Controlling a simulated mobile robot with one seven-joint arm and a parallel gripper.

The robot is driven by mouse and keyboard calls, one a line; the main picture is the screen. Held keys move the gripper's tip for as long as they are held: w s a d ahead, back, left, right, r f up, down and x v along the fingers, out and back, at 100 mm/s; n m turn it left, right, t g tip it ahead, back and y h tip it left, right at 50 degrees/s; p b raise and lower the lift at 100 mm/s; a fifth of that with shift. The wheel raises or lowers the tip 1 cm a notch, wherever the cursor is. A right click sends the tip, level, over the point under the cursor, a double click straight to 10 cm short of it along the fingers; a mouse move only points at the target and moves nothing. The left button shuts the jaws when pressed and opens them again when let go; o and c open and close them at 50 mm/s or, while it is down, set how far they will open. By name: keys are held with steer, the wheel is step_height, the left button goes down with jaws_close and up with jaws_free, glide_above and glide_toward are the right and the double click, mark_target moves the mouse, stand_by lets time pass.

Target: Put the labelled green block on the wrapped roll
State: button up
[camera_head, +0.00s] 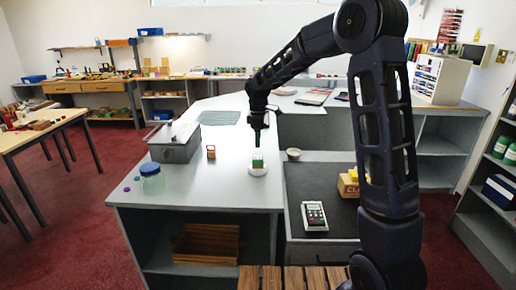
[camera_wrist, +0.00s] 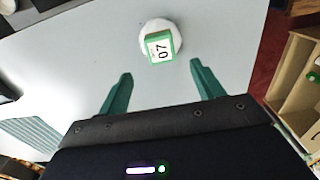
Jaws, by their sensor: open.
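The green block (camera_head: 257,160) rests on top of a white round piece that looks like the wrapped roll (camera_head: 257,171) on the grey counter. In the wrist view the block (camera_wrist: 160,48) shows a white label reading 07 on its upper face. The white roll (camera_wrist: 145,31) shows around it, and the block lies toward its near side. My gripper (camera_head: 257,139) is above the block. In the wrist view my gripper (camera_wrist: 161,70) is open, its two green fingers apart with nothing between them, and the block is beyond the fingertips.
A grey box (camera_head: 174,145) and a blue-lidded jar (camera_head: 151,181) stand on the counter's left. A small orange-brown item (camera_head: 211,152) is left of the roll, and a small bowl (camera_head: 293,154) is right. A card terminal (camera_head: 314,216) lies on the lower dark surface.

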steer(key=shift+d+r, duration=0.1)
steer(key=shift+r, duration=0.9)
steer(key=s+d+r+m+t, duration=0.1)
steer(key=s+d+r+m, duration=0.4)
steer(key=d, duration=0.4)
steer(key=s+d+r+m+t, duration=0.1)
steer(key=s+d+r+m, duration=0.3)
steer(key=s+d, duration=0.45)
steer(key=s+d+m+t, duration=0.1)
steer(key=s+d+m, duration=0.3)
steer(key=s+d, duration=0.3)
steer(key=s+d+f+m+t, duration=0.1)
steer(key=s+d+m, duration=0.4)
steer(key=s, duration=0.7)
steer(key=shift+d+f+t, duration=0.25)
steer(key=shift+d+t, duration=0.05)
steer(key=shift+d, duration=0.55)
